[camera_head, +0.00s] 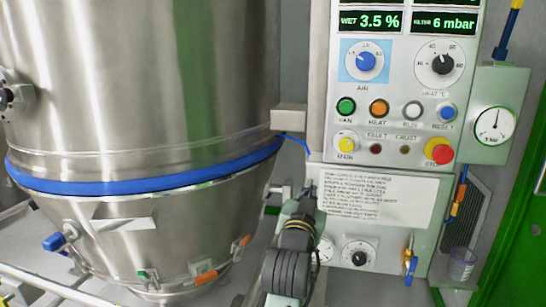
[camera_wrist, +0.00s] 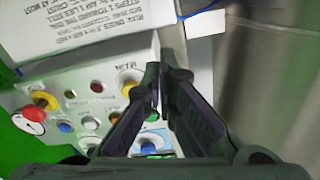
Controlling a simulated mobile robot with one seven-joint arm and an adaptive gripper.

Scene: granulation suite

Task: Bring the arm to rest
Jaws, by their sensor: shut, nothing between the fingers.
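My gripper (camera_wrist: 163,78) shows in the wrist view with its dark fingers brought together at the tips and nothing between them. In the head view my arm rises from the bottom middle, and my gripper (camera_head: 309,190) is in front of the lower left part of the control panel (camera_head: 400,140). The tips overlap the left edge of the printed notice plate (camera_head: 378,196) there. I cannot tell whether they touch it. In the wrist view the panel buttons lie behind and left of the fingers.
A large steel vessel (camera_head: 140,80) with a blue band (camera_head: 140,185) fills the left. The panel carries an AIR knob (camera_head: 366,61), coloured buttons and a red stop button (camera_head: 440,151). A pressure gauge (camera_head: 494,123) and a green frame (camera_head: 520,230) are at the right.

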